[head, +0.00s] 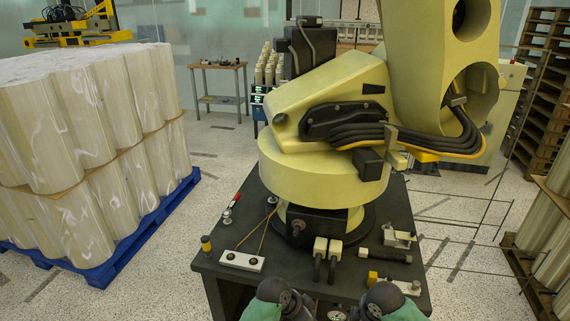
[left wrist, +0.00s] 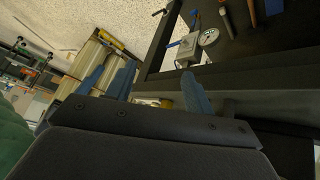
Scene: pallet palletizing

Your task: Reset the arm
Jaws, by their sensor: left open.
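My left gripper (left wrist: 148,88) shows in the left wrist view with its blue fingers spread apart and nothing between them. A dark table or frame edge (left wrist: 240,85) lies just beyond the fingers; I cannot tell whether they touch it. In the head view, dark, green-sleeved parts of my two arms show at the bottom edge, but neither gripper can be seen there. A large yellow industrial robot arm (head: 320,110) stands on a black table (head: 225,285) straight ahead.
Wrapped rolls (head: 90,120) stand on a blue pallet (head: 120,255) at left. Speckled floor (head: 215,170) is open between.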

